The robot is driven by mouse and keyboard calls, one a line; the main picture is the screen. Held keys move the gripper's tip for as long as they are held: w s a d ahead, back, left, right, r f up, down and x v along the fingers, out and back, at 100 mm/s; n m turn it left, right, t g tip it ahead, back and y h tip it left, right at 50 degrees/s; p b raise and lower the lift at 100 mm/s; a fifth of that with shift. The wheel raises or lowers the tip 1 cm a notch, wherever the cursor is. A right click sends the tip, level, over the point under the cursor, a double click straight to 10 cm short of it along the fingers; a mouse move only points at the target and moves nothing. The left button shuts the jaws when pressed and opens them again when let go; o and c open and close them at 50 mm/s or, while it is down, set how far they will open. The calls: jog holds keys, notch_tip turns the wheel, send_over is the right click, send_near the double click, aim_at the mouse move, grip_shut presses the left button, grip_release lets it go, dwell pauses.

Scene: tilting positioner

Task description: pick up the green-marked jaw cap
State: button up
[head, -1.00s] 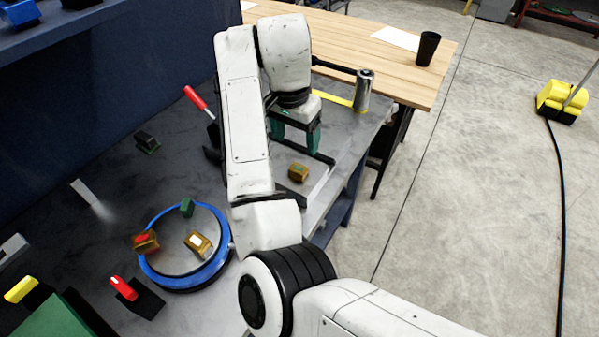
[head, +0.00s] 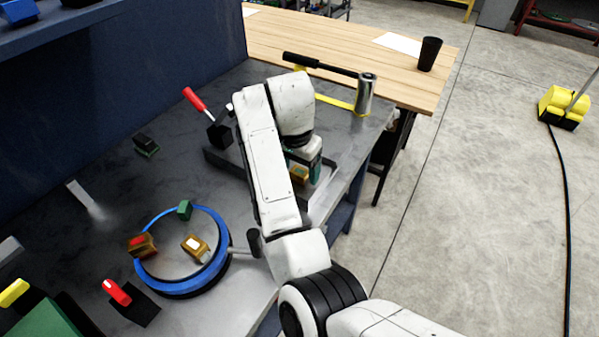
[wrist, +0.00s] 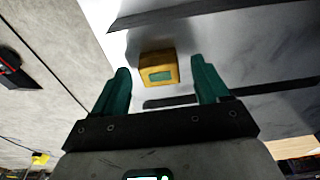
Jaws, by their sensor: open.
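The green-marked jaw cap (wrist: 158,71) is a small brass-coloured block with a green patch on the face toward the wrist camera. In the head view the cap (head: 299,174) lies near the right edge of the grey bench, partly hidden by my gripper. My gripper (wrist: 160,66) has green fingers and is open. In the wrist view the cap appears between the fingertips, with a gap on each side; whether it is at fingertip depth I cannot tell. In the head view my gripper (head: 305,166) is right at the cap.
A blue-rimmed round table (head: 222,256) holds a red-marked cap (head: 143,246), a white-marked cap (head: 195,248) and a green block (head: 184,210). A metal cylinder (head: 365,94) stands at the bench's far corner.

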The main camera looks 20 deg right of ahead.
jog(key=shift+c, duration=0.4)
jog(key=c, duration=1.1)
jog(key=shift+r, duration=0.1)
